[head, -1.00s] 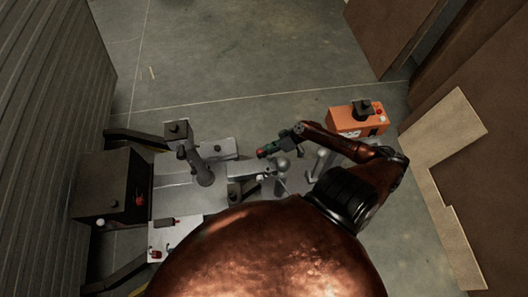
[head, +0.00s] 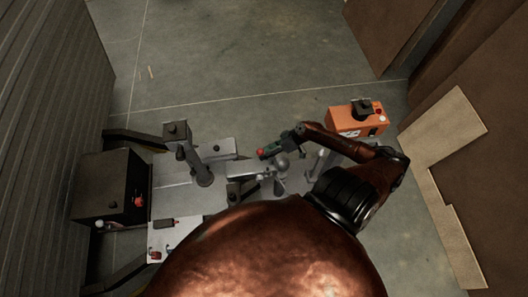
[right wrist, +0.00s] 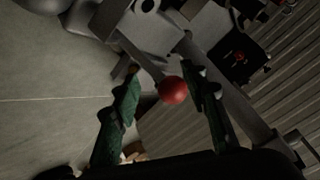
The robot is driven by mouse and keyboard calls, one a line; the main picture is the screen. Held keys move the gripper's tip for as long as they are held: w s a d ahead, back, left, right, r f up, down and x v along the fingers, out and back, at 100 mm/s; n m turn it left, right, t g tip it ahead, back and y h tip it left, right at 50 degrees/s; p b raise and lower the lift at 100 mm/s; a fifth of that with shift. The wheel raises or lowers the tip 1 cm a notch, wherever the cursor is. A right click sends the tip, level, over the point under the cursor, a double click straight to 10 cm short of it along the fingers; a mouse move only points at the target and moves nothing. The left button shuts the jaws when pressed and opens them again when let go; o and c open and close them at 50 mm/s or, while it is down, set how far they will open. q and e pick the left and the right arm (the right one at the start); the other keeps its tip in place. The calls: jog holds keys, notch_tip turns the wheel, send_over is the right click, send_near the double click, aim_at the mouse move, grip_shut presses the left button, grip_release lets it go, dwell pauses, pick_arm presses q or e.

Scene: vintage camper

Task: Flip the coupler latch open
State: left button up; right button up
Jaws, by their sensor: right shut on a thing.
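The red ball knob (right wrist: 172,90), apparently the handle of the coupler latch, sits between the green fingers of my right gripper (right wrist: 160,78) in the right wrist view. It lies closer to the right-hand finger there. In the head view my right gripper (head: 270,150) is at the grey coupler, with the red knob (head: 261,152) at its tip. The gripper is shut on the knob. The latch's lever is mostly hidden by the fingers. A grey rounded coupler part (head: 281,163) stands just below the gripper. My left gripper is not in view.
A dark box (head: 105,187) is at the left on the grey trailer frame (head: 176,199). A grey post (head: 203,174) rises left of the coupler. The floor beyond is clear.

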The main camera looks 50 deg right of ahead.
jog(key=shift+w+r, duration=0.25)
jog(key=shift+w, duration=0.15)
jog(key=shift+r, duration=0.1)
jog(key=shift+w, duration=0.1)
jog(key=shift+d, duration=0.1)
